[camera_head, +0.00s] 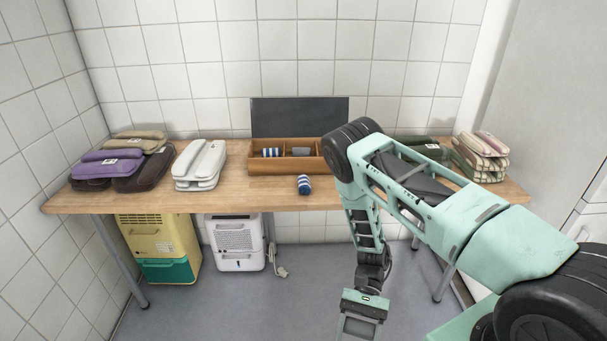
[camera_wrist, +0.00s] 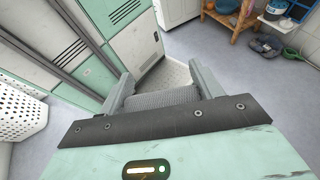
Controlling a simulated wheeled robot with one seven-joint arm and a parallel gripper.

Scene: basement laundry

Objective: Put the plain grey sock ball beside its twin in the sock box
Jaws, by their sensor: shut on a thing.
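The wooden sock box (camera_head: 258,168) stands at the back of the table, its dark lid (camera_head: 300,117) upright behind it. A blue-and-white striped sock ball (camera_head: 271,152) lies in its left compartment. A plain grey sock ball (camera_head: 301,151) lies in the compartment to the right of that; my arm hides the box's right end. My gripper (camera_head: 360,328) hangs low in front of the table, away from the box.
Another striped sock ball (camera_head: 304,185) lies on the wooden table (camera_head: 240,198) in front of the box. Folded stacks, purple (camera_head: 108,169), white (camera_head: 200,165) and striped (camera_head: 480,157), flank it. A yellow-green unit (camera_head: 158,245) and a white unit (camera_head: 236,240) stand underneath.

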